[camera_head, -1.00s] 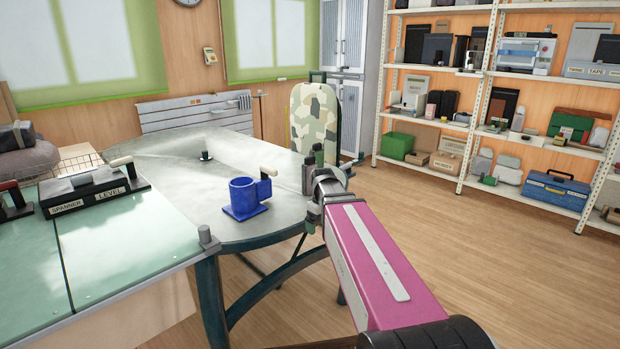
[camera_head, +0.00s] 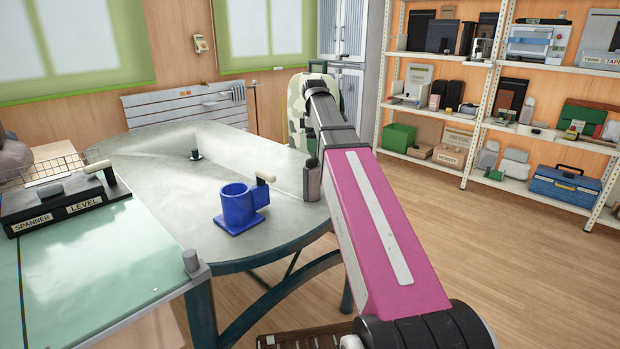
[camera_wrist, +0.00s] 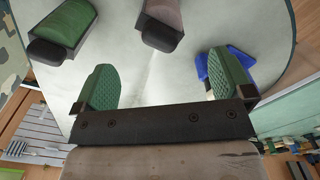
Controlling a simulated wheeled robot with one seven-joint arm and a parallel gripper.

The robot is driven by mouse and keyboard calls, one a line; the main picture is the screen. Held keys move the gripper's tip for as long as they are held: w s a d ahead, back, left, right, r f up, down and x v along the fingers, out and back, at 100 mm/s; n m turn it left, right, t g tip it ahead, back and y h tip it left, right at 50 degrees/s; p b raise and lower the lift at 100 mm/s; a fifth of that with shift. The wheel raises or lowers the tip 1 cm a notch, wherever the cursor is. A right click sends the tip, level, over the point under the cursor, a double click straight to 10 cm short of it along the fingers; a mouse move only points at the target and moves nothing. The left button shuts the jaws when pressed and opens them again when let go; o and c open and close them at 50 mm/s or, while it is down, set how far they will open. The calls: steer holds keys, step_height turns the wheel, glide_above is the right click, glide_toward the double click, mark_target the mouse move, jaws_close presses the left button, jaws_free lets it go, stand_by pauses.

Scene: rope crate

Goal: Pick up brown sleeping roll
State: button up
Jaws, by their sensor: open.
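A brown-grey rounded roll (camera_wrist: 166,14) with a dark end, which looks like the brown sleeping roll, shows at the top edge of the wrist view, cut off by the frame. A similar green roll (camera_wrist: 65,24) with a dark end lies to its left. Both appear over the grey table (camera_wrist: 160,65). My gripper (camera_wrist: 164,60) is open, its green textured pads wide apart with nothing between them. The brown roll is beyond the fingertips, near the middle of the gap.
A blue mug (camera_head: 236,206) on a square base stands on the round table (camera_head: 160,185), close to my right-hand pad in the wrist view. A camouflage-patterned thing (camera_head: 297,105) stands behind the table. A spanner-and-level holder (camera_head: 65,203) is on the left. Floor at right is clear.

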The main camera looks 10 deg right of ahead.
mark_target(313, 167)
steer(key=f, duration=1)
steer(key=shift+w+a+f, duration=0.15)
steer(key=shift+a+f, duration=0.05)
steer(key=shift+f, duration=0.1)
steer(key=c, duration=1.2)
steer(key=shift+r, duration=0.1)
